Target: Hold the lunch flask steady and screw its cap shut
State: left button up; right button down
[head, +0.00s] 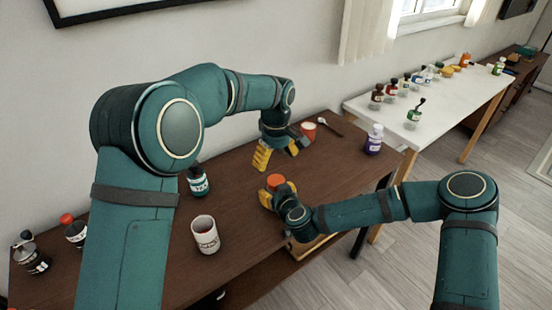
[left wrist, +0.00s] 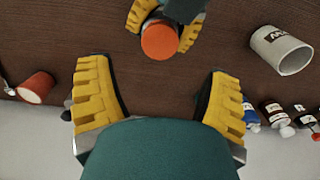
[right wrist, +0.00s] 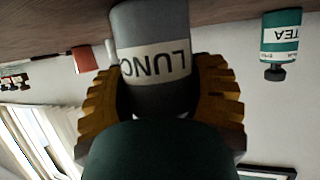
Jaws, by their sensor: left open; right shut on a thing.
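The lunch flask is a grey cylinder with a white label reading LUNC in the right wrist view (right wrist: 155,25), where the picture is upside down. Its base meets the brown table. My right gripper (head: 272,198) is shut around the flask's side. The orange cap (head: 275,181) sits on top of the flask, and it shows as a round disc in the left wrist view (left wrist: 160,40). I cannot tell how tightly it sits. My left gripper (head: 276,157) is open and empty, beyond the cap and apart from it. The flask body is mostly hidden in the head view.
A white mug (head: 205,236) and a tea bottle (head: 197,181) stand left of the flask. A red cup (head: 308,130), a spoon (head: 330,127) and a purple-labelled bottle (head: 374,140) are behind. A white table (head: 440,115) with several bottles stands at the right.

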aim_at(276, 180)
pick_arm(q)
jog(key=shift+f, duration=4.05)
jog(key=c, duration=1.3)
jog(key=m, duration=0.9)
jog(key=shift+m, duration=0.4)
jog(key=o, duration=1.3)
